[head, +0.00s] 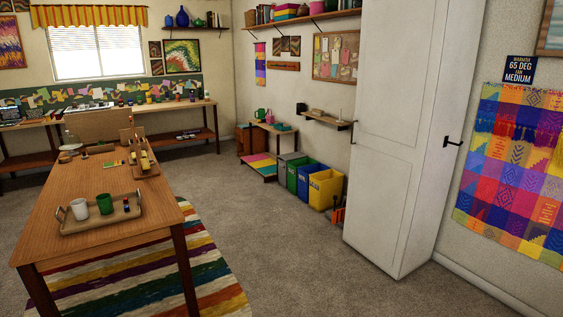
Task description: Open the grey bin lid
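A row of bins stands on the floor against the right wall, some way off from me. The grey bin (287,170) is the farthest at the left end of the row. It is small in view, and I cannot tell whether its lid is shut. Beside it stand a green bin (293,180), a blue bin (304,185) and a yellow bin (325,190). Neither of my grippers shows in the head view.
A wooden table (60,215) with a tray (72,225) and cups stands on the left, over a striped rug (215,272). A tall white cabinet (390,130) stands at the right. Carpet (270,235) between table and cabinet is open. A low shelf (260,165) adjoins the bins.

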